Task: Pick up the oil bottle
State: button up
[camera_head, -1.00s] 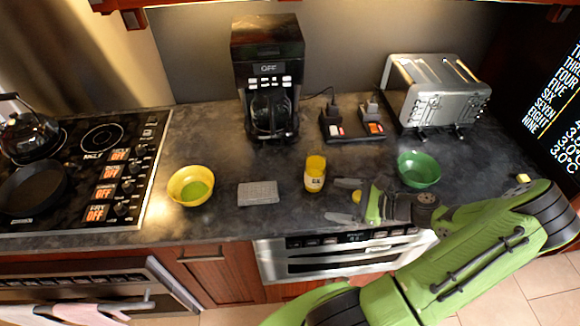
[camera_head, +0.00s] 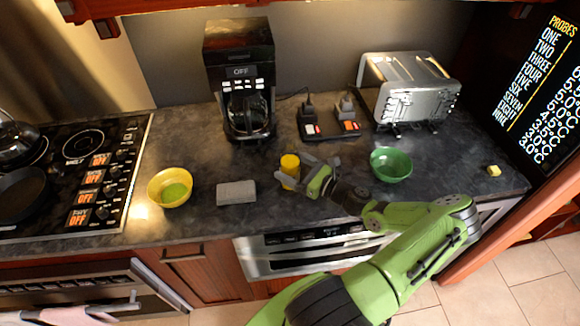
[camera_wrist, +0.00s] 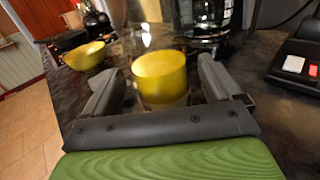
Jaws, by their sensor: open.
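The oil bottle (camera_head: 290,168) is a small yellow-capped bottle standing upright on the dark counter, right of the grey block. My gripper (camera_head: 293,172) is open, with its fingers at the bottle. In the wrist view the bottle's yellow cap (camera_wrist: 160,76) lies between the two spread fingers of my gripper (camera_wrist: 170,85). There appears to be a gap on each side of it. The lower part of the bottle is partly hidden by the gripper.
A yellow bowl (camera_head: 160,189) and a grey block (camera_head: 236,192) are to the left. A green bowl (camera_head: 391,165) is to the right. A coffee maker (camera_head: 240,80), black holders (camera_head: 329,123) and a toaster (camera_head: 408,88) stand behind. A small yellow piece (camera_head: 493,170) lies far right.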

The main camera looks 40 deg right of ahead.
jog(key=x, duration=0.3)
jog(key=shift+w+f, duration=0.1)
jog(key=shift+w, duration=0.1)
jog(key=shift+s, duration=0.1)
jog(key=shift+c, duration=0.3)
jog(key=c, duration=1.2)
notch_tip(320, 180, up, 10)
jog(key=shift+r+p, duration=0.1)
jog(key=shift+p, duration=0.55)
